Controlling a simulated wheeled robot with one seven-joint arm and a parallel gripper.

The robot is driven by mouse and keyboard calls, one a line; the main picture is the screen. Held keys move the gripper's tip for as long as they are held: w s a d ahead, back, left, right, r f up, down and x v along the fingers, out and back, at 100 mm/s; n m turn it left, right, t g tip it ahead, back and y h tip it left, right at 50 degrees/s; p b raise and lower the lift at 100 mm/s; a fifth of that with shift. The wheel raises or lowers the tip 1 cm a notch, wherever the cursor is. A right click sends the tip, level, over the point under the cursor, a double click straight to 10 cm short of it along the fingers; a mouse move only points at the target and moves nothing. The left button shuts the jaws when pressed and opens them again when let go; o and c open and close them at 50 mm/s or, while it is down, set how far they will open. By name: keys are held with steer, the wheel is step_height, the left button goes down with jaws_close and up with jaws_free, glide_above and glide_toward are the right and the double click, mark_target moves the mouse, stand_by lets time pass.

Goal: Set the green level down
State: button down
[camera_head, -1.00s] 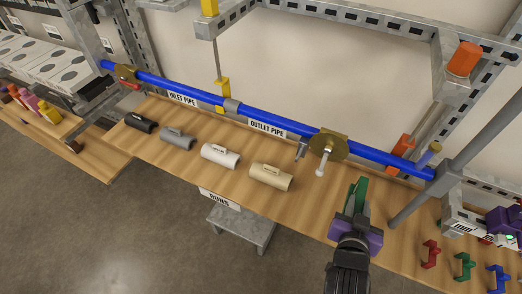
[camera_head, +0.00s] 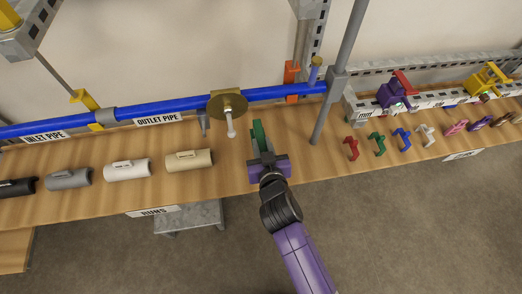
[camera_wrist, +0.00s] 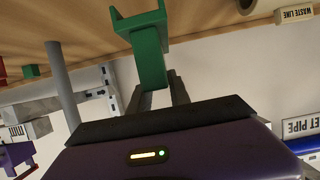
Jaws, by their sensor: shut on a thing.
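The green level (camera_head: 258,137) is held in my gripper (camera_head: 266,160), over the wooden bench (camera_head: 225,183) between the brass flange on the blue pipe and the grey post. In the wrist view the green level (camera_wrist: 149,52) sticks out from between the dark fingers of my gripper (camera_wrist: 160,90). Its wider forked end is close to the wooden surface. I cannot tell whether it touches the wood. My gripper is shut on its narrower end.
The grey post (camera_head: 338,80) stands to the right of my gripper. A beige fitting (camera_head: 189,160) lies to its left, beside a white fitting (camera_head: 127,169). A red hook (camera_head: 351,148) and a small green hook (camera_head: 377,143) are right of the post. Bare bench surrounds my gripper.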

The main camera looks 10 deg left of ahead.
steer(key=shift+f, duration=1.9)
steer(key=shift+b, duration=0.3)
steer(key=shift+f, duration=0.15)
steer(key=c, duration=1.2)
jaws_free()
steer(key=b+v, duration=0.1)
steer(key=v, duration=1.1)
steer(key=shift+s, duration=0.1)
